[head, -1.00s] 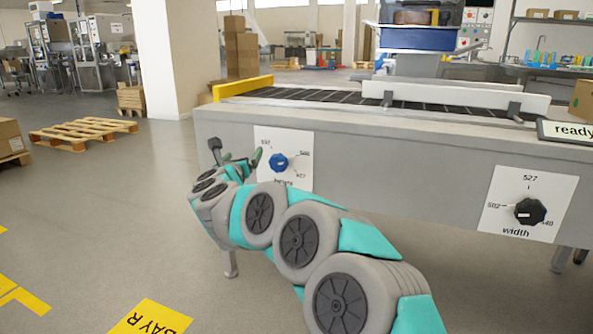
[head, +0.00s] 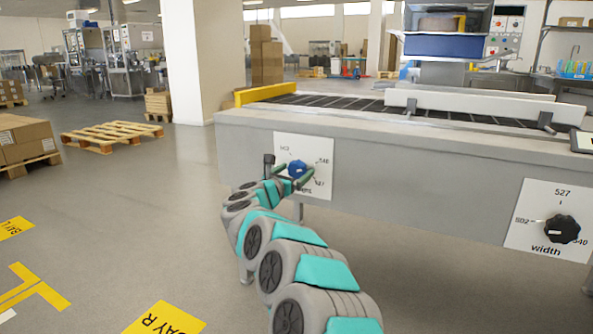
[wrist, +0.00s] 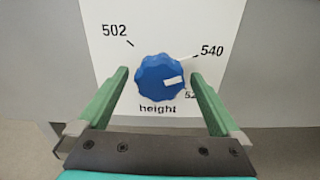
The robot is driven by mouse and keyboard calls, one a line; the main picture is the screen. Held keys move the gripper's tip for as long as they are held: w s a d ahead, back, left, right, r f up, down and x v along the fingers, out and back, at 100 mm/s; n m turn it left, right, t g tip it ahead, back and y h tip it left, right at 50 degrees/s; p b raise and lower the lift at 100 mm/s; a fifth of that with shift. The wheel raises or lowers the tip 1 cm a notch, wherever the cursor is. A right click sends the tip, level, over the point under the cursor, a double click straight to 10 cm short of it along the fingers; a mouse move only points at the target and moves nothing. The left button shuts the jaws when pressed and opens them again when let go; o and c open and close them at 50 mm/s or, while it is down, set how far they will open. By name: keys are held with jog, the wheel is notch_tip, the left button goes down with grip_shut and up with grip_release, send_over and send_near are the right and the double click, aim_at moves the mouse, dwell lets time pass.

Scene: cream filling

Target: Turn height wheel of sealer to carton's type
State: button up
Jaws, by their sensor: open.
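The height wheel (head: 297,168) is a blue knob on a white plate on the sealer's (head: 420,165) grey side. In the wrist view the knob (wrist: 158,74) sits above the word "height", with marks 502, 540 and a partly hidden "52" around it. Its white pointer mark points right, between 540 and the partly hidden number. My gripper (wrist: 159,82) is open, one green finger on each side of the knob. In the head view my gripper (head: 292,175) is in front of the height plate.
A black width knob (head: 562,229) is on another white plate at the right. A belt with a yellow end bar (head: 265,94) runs along the sealer's top. Boxes (head: 25,138) and an empty pallet (head: 110,135) stand at left. The floor between is clear.

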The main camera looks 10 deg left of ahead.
jog(key=shift+w+d+r, duration=0.1)
jog(key=shift+w+d, duration=0.1)
jog(key=shift+w, duration=0.35)
jog(key=c, duration=1.3)
